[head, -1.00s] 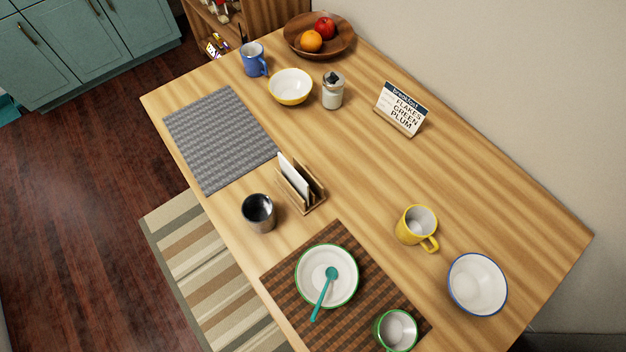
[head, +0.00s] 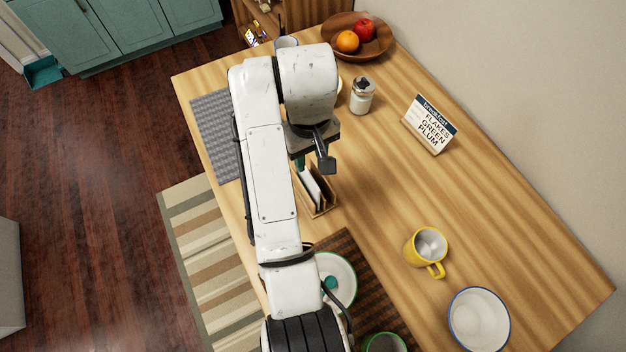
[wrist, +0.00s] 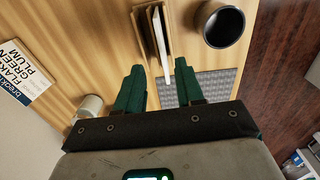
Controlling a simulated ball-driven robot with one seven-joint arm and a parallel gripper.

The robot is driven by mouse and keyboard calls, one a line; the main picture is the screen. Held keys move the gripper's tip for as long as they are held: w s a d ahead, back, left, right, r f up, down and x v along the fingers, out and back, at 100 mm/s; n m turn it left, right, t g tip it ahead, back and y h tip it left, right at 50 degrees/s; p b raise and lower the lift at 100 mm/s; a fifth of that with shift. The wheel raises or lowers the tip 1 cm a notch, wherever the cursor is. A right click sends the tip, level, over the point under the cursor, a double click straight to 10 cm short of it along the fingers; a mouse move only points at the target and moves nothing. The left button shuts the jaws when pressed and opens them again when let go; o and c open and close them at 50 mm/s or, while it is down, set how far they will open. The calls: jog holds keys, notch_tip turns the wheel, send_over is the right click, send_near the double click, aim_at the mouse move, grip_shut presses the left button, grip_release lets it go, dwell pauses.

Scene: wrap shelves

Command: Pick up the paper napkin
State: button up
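The white paper napkin stands upright in a wooden holder (head: 327,205) on the table. The napkin (head: 309,187) shows partly below my gripper in the head view. In the wrist view the napkin (wrist: 160,42) is a thin white edge in the holder (wrist: 139,22), ahead of the fingers and lined up with the gap between them. My gripper (wrist: 157,70) is open, its two green fingers apart with nothing seen held. In the head view my gripper (head: 312,163) is above the holder's far end, partly hidden by my arm. I cannot tell its exact height above the napkin.
A dark cup (wrist: 224,27) stands close beside the holder. A glass jar (head: 362,96), a breakfast sign (head: 430,124), a yellow mug (head: 426,246) and a white bowl (head: 480,320) stand on the table. A grey mat (head: 213,120) is partly covered by my arm. The table's middle right is clear.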

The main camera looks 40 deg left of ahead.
aim_at(307, 171)
jog(key=shift+w+a+f, duration=0.1)
jog(key=shift+a+f, duration=0.05)
jog(key=shift+f, duration=1.6)
jog(key=shift+s+a+f, duration=0.1)
jog(key=shift+a+f, duration=0.1)
jog(key=shift+f, duration=1.55)
jog(key=shift+w+a+f, duration=0.1)
jog(key=shift+a+f, duration=0.05)
jog(key=shift+f, duration=1.6)
grip_shut()
